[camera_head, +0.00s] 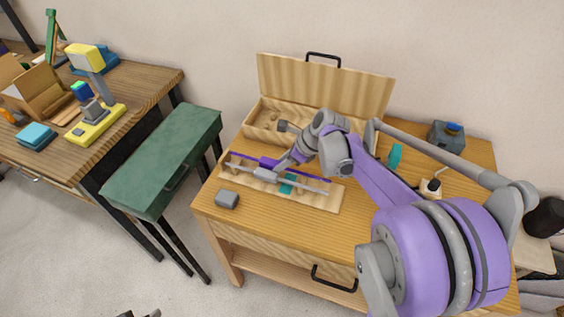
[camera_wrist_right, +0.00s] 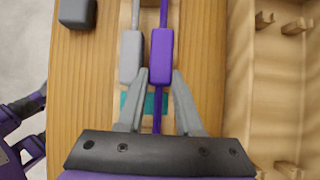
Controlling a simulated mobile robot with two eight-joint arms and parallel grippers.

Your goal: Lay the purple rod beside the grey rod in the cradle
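The purple rod (camera_wrist_right: 162,55), with a thick purple block on it, runs beside the grey rod (camera_wrist_right: 131,55) and its grey block. In the head view the purple rod (camera_head: 237,155) is behind the grey rod (camera_head: 315,188). Both are over the pale wooden cradle (camera_head: 328,203); I cannot tell if the purple rod rests in it. My right gripper (camera_wrist_right: 161,72) has its fingertips close on both sides of the purple block and appears shut on it. My left gripper (camera_wrist_right: 32,122) is apart at the left, fingers spread, empty. Its tips (camera_head: 139,314) show at the head view's bottom edge.
A teal patch (camera_wrist_right: 131,104) lies under the rods. A dark grey block (camera_head: 228,200) stands in front of the cradle. An open wooden case (camera_head: 325,88) with pegs is behind. A green stool (camera_head: 160,160) and a cluttered table (camera_head: 150,82) stand to the left.

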